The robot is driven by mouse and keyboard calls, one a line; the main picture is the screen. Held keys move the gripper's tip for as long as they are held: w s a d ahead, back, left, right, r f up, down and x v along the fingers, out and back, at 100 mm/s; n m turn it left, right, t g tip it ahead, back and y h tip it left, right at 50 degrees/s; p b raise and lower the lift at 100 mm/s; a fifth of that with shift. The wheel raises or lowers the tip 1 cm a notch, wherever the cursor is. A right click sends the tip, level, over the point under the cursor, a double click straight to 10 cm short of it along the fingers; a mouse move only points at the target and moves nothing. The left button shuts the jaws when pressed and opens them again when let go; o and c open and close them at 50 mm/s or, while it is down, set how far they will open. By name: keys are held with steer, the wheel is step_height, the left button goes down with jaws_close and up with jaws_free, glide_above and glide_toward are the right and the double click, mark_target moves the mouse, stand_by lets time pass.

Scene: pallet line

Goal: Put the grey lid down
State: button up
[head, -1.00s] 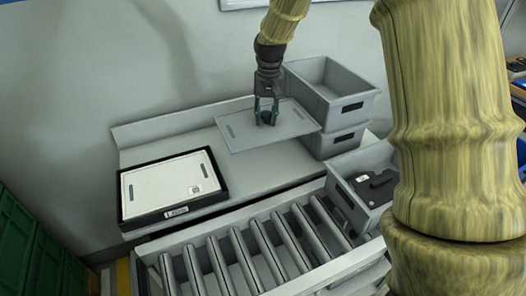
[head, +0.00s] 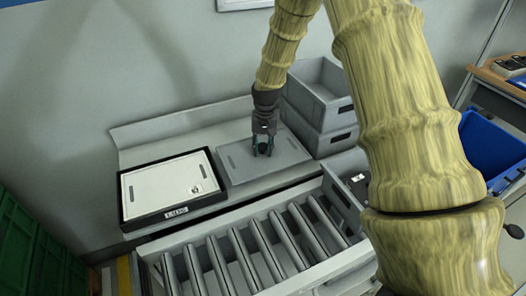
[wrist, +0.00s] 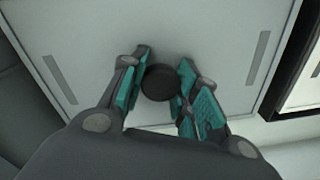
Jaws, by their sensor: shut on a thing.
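The grey lid (head: 240,165) is a flat panel with a dark round knob (wrist: 160,82) in its middle and a slot near each end. In the head view it lies level at the table surface, between the white lid and the stacked bins; whether it touches the table cannot be told for sure. My gripper (head: 263,146) is above its middle, with the fingers shut around the knob. In the wrist view the teal finger pads stand on both sides of the knob, and the lid (wrist: 215,40) fills most of the picture.
A white lid in a black frame labelled LIDS (head: 168,187) lies left of the grey lid. Two stacked grey bins (head: 322,110) stand close on its right. A roller conveyor (head: 240,258) runs in front, with a grey bin (head: 345,195) at its right. A blue bin (head: 492,150) is far right.

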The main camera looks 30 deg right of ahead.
mark_target(264, 144)
steer(key=shift+f, duration=1.3)
steer(key=shift+f, duration=0.15)
steer(key=o, duration=1.1)
steer(key=shift+d+r+b, duration=0.2)
steer(key=shift+r+b, duration=0.35)
steer(key=shift+r, duration=2.55)
steer(key=shift+d+r+b, duration=0.15)
steer(key=shift+r+b, duration=0.35)
steer(key=shift+r, duration=2.55)
steer(key=shift+r, duration=0.1)
